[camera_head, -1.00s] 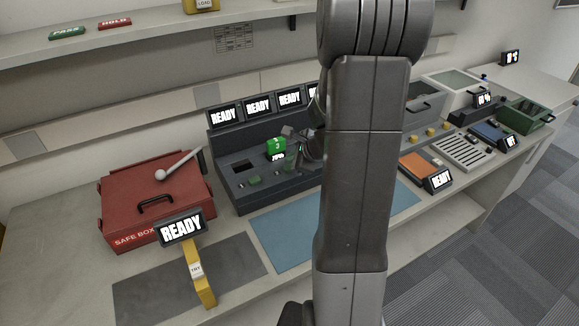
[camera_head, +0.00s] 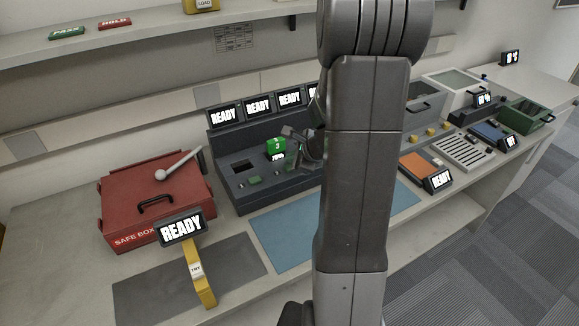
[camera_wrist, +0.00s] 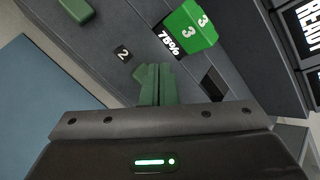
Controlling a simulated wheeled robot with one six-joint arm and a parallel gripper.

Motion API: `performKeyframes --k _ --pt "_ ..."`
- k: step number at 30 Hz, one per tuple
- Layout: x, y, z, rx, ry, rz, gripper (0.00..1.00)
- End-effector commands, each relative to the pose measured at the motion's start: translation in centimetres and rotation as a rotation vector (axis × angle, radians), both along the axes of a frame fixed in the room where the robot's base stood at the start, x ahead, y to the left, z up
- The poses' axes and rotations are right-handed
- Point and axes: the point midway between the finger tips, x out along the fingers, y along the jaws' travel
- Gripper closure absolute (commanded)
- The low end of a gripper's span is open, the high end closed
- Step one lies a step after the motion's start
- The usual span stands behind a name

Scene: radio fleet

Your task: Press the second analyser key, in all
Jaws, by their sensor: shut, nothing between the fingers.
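The analyser (camera_head: 229,188) is a dark grey bench unit with a row of READY screens. A green block marked 3 (camera_head: 276,146) sits in its second bay from the left, above a 75% readout (camera_wrist: 165,37). The second key (camera_wrist: 140,73), green beside the label 2 (camera_wrist: 122,53), is mostly hidden behind my fingers. My gripper (camera_wrist: 154,70) is shut and empty, its tips over that key. I cannot tell whether they touch it.
A red safe box (camera_head: 120,205) with a lever stands left of the analyser. A blue mat (camera_head: 275,240) is clear. My arm hides the analyser's right part.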

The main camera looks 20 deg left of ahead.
Motion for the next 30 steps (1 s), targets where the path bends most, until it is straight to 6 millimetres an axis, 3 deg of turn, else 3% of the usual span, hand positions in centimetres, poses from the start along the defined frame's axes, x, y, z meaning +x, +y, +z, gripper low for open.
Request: performKeyframes --k 30 --pt "0.0 0.0 -1.3 0.000 0.000 0.000 1.00"
